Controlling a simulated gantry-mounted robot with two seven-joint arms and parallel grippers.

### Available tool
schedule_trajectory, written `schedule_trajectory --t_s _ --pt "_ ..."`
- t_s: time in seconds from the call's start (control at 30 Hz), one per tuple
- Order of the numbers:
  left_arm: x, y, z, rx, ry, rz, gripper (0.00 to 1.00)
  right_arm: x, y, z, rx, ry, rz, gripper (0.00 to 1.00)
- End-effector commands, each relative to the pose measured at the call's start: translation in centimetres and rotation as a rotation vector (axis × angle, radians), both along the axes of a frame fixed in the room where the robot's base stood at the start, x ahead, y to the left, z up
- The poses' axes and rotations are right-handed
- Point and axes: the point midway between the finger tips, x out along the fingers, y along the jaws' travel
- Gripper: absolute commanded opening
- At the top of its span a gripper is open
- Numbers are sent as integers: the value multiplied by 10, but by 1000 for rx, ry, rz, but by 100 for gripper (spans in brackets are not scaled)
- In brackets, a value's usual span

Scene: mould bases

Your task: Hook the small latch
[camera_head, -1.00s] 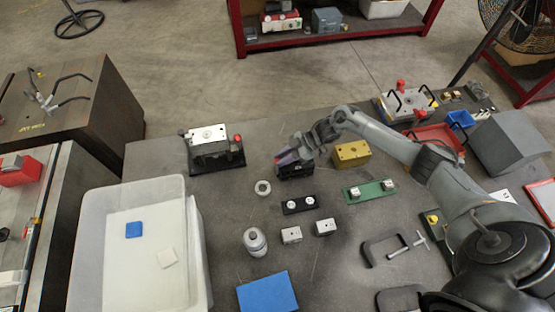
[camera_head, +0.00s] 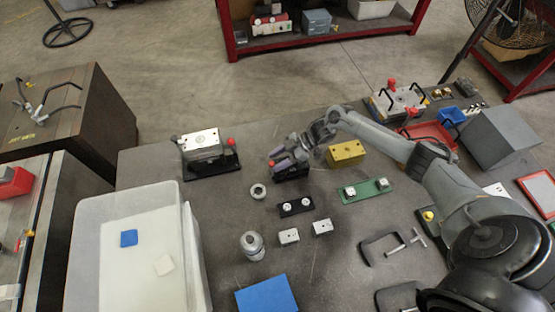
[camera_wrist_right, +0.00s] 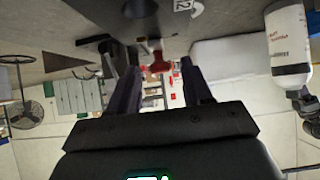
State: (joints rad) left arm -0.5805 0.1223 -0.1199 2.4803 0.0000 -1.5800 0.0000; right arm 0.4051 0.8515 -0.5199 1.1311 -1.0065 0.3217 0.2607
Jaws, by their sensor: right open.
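I cannot single out the small latch in these views. My right gripper (camera_head: 278,156) is open and empty in the head view, by a small black block (camera_head: 291,171) that it partly covers. I cannot tell whether it touches the block. Left of it stands a mould base (camera_head: 202,145) with a pale top on a black plate, with a red knob (camera_head: 231,142) at its right end. In the right wrist view the two dark fingers (camera_wrist_right: 160,88) are apart, and a red knob-like part (camera_wrist_right: 160,62) shows between them. My left gripper is not in view.
A yellow block (camera_head: 346,153) stands just right of the gripper. A white bin (camera_head: 85,240) is at the left. Bare table lies between mould base and gripper.

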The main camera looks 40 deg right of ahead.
Motion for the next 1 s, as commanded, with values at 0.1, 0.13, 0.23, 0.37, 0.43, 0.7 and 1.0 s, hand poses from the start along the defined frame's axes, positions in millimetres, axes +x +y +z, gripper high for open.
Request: schedule_trajectory --t_s 0.1,0.13,0.23,0.37,0.43,0.7,1.0 --pt "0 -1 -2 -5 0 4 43 -5 -9 6 -3 -1 -1 49" --pt "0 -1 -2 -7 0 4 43 -6 -13 8 -4 -1 0 49" --pt "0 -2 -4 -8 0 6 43 -13 -25 17 -4 0 -1 49" --pt "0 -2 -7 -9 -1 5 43 -22 -41 31 -5 1 0 49" --pt "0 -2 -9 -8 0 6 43 -26 -49 38 -4 0 -1 49" --pt "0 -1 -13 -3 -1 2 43 -38 -70 57 -2 2 -1 49" --pt "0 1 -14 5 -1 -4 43 -40 -74 62 0 0 0 49"
